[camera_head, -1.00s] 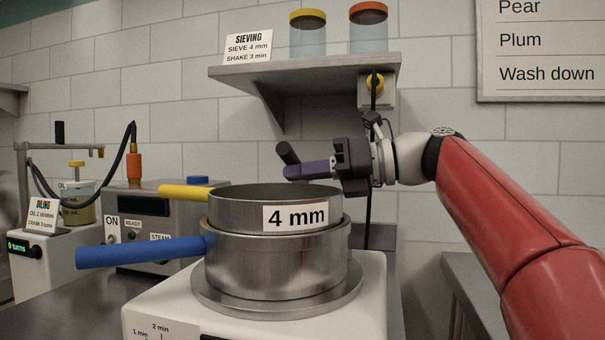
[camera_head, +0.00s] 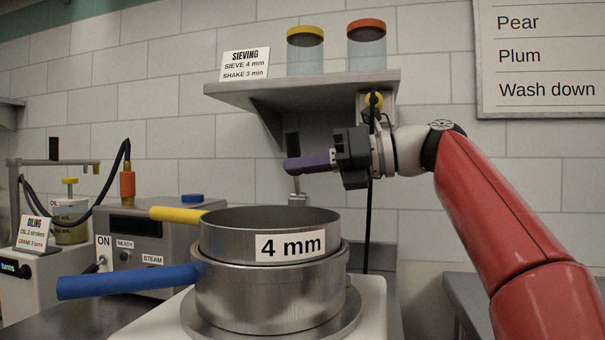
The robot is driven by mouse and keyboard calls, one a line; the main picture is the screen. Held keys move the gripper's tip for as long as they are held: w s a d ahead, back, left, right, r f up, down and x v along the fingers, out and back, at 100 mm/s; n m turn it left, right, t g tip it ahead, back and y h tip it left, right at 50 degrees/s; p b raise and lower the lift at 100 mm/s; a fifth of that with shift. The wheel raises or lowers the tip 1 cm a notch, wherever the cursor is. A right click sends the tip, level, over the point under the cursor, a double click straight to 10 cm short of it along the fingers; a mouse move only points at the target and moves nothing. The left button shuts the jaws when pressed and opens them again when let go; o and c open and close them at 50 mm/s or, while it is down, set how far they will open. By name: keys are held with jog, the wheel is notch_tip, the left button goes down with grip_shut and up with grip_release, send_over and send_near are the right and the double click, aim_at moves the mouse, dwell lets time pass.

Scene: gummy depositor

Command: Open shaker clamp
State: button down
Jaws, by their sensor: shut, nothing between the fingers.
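The shaker (camera_head: 372,300) stands at the front with a stack of two round steel pans on its plate. The upper sieve (camera_head: 222,240) carries a "4 mm" label and a yellow handle. The lower pan (camera_head: 235,290) has a blue handle. Behind the stack, the clamp's black-gripped lever (camera_head: 292,143) stands about upright, with a metal bracket (camera_head: 297,192) below it. My gripper (camera_head: 292,165) is shut and empty. Its purple fingers point left and cross in front of the lever, hiding its middle. I cannot tell whether they touch it.
A wall shelf (camera_head: 300,88) with two lidded jars and a sieving card hangs above my gripper. A steamer box (camera_head: 150,228) and an oiling station (camera_head: 25,265) stand at left. A black cable (camera_head: 369,225) runs down the wall behind my wrist.

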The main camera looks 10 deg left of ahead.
jog(key=shift+w+r, duration=0.45)
jog(key=shift+w, duration=0.15)
jog(key=shift+w+d+r, duration=0.1)
dwell(0.5)
